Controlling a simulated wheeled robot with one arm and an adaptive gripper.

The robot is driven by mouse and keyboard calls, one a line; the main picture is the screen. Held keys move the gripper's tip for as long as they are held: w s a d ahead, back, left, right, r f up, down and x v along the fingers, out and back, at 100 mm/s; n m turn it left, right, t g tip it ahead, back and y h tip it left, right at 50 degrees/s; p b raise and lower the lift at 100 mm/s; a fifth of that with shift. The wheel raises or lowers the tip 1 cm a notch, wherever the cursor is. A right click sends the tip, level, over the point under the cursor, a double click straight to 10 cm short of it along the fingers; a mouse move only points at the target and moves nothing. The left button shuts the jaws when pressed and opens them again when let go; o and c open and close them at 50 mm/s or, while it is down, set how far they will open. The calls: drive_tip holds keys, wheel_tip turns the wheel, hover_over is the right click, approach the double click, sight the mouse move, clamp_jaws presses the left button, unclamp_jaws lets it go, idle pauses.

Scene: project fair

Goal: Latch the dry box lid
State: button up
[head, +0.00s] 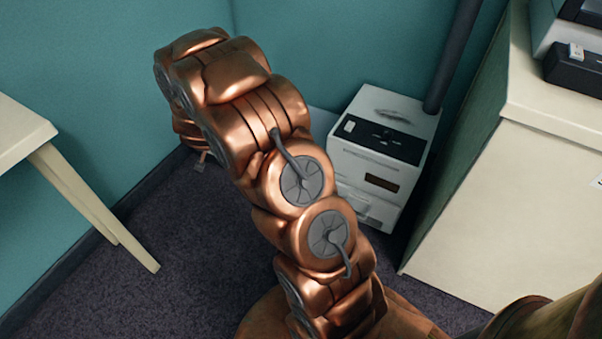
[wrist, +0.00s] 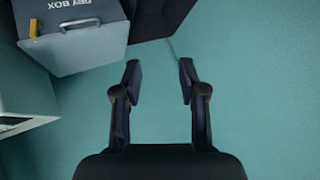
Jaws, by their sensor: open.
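The dry box (wrist: 75,42) shows at the upper left of the wrist view. It is a grey-blue box with "DRY BOX" lettering, a pale handle (wrist: 80,24) and a small yellow piece (wrist: 33,28) at its left edge that may be a latch. Its upper part is cut off by the frame, so I cannot tell how the lid stands. My gripper (wrist: 160,78) is open and empty, with its fingers apart from the box, to its lower right.
A white machine (head: 383,160) stands on the floor behind my arm, beside a dark pipe (head: 455,60). A white table (head: 20,135) is at the left and a cream counter (head: 500,180) at the right. Teal walls (head: 110,70) close the corner. Dark carpet (head: 130,290) is clear at the lower left.

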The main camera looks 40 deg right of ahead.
drive_tip(key=s+d+f+m+h+b, duration=0.1)
drive_tip(key=d+f+m+h+b, duration=0.2)
drive_tip(key=d+f+h+b, duration=0.8)
drive_tip(key=s+d+f+m+g+b, duration=0.1)
drive_tip(key=s+d+f+b, duration=0.1)
drive_tip(key=s+d+f, duration=0.3)
drive_tip(key=s+d+f+m+g+h+b, duration=0.1)
drive_tip(key=s+d+f+b, duration=0.15)
drive_tip(key=f, duration=0.45)
drive_tip(key=s+d+f+m+g+b, duration=0.1)
drive_tip(key=s+d+f, duration=0.25)
drive_tip(key=f, duration=0.25)
drive_tip(key=w+b+x, duration=0.1)
drive_tip(key=b+x, duration=0.1)
drive_tip(key=x, duration=0.4)
drive_tip(key=shift+d+r, duration=0.25)
drive_tip(key=shift+d, duration=0.05)
clamp_jaws()
